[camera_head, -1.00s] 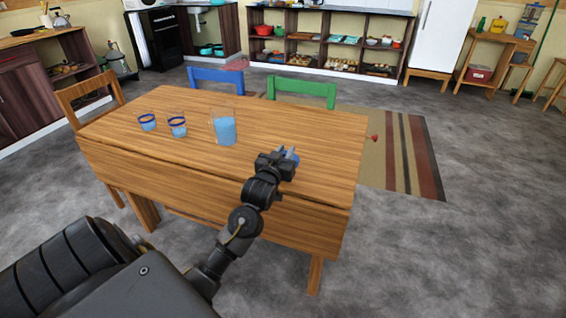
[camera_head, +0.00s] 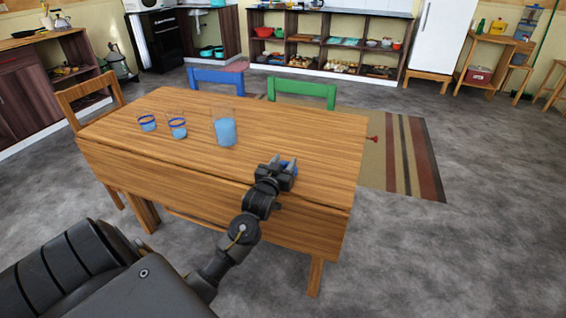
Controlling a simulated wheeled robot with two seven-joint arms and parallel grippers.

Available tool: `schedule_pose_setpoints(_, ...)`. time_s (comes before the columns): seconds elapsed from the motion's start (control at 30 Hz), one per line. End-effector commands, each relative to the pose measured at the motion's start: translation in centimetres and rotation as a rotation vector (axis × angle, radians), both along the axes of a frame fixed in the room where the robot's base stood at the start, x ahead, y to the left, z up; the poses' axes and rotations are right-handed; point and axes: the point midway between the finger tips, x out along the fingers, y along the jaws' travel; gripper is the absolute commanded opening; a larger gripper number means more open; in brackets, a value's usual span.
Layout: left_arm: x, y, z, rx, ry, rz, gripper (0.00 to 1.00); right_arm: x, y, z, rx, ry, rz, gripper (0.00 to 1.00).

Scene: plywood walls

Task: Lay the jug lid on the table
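The blue jug lid (camera_head: 287,165) is at the near right part of the wooden table (camera_head: 180,160), mostly hidden by my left gripper (camera_head: 282,163). The gripper's two fingers look spread apart, with the lid showing between and beyond them. The lid seems to be at table height, but its contact with the top is hidden. The clear jug (camera_head: 225,130), with blue liquid and no lid on it, stands upright to the left of the gripper. My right gripper is not in view.
Two blue-rimmed glasses (camera_head: 147,123) (camera_head: 177,130) with blue liquid stand left of the jug. A blue chair (camera_head: 215,78) and a green chair (camera_head: 302,92) stand behind the table, a wooden chair (camera_head: 90,95) at its left end. The tabletop between jug and gripper is clear.

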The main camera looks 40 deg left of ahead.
Motion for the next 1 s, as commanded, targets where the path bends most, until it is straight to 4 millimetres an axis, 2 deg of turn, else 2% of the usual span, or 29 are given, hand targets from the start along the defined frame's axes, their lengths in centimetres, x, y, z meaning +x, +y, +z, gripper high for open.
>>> schedule_pose_setpoints(0.37, -0.2, -0.1, 0.3, 0.0, 0.0, 0.0, 0.44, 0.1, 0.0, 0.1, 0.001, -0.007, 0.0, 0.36)
schedule_pose_setpoints(0.47, -1.5, -0.5, 0.2, 0.0, 0.001, -0.001, 0.44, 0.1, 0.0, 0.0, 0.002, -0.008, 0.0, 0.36)
schedule_pose_setpoints(0.8, -8.1, -2.9, 0.2, -0.003, 0.001, 0.0, 0.44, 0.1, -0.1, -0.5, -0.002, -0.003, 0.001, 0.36)
schedule_pose_setpoints(1.0, -10.6, -3.7, 0.2, -0.001, 0.001, 0.0, 0.44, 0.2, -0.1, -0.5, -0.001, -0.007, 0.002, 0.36)
